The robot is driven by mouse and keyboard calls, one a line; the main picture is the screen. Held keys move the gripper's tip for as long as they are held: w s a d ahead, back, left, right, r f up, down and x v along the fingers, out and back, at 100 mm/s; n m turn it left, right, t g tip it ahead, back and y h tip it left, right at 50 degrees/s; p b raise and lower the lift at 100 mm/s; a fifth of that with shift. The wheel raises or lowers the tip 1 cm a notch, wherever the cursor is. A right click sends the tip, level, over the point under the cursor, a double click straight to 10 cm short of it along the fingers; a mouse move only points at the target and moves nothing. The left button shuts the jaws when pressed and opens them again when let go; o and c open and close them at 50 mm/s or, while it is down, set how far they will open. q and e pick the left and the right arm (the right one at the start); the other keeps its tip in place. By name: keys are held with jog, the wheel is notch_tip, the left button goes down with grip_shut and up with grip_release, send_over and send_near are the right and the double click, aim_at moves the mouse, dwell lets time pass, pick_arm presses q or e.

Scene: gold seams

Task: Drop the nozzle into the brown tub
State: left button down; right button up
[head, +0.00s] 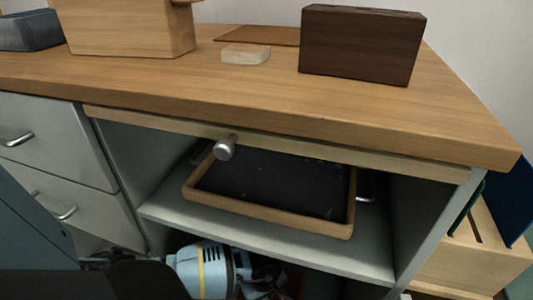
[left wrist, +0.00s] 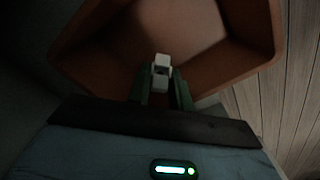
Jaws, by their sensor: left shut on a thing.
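In the left wrist view, my left gripper (left wrist: 161,76) is shut on the nozzle (left wrist: 161,61), a small pale grey-white piece between its two greenish fingers. The brown tub (left wrist: 238,55) fills the upper part of that view, with its slanted inner walls and floor showing. The nozzle appears over the tub's opening; its height above the tub's floor is hard to tell. In the head view, my left arm (head: 205,270) reaches in low, below the shelf, and its fingertips and the nozzle cannot be made out. My right gripper is not in view.
A wood-topped bench (head: 250,97) stands above, with a dark slotted block (head: 362,45) and a pale block (head: 246,54) on it. A wood-rimmed tray (head: 270,212) sits on the shelf above my left arm. Grey drawers (head: 45,140) are at left.

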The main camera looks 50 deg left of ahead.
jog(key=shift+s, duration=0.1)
pick_arm(q)
jog(key=c, duration=1.6)
grip_release()
jog(key=o, duration=0.4)
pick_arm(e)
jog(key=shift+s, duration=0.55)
pick_arm(q)
jog(key=shift+r, duration=0.1)
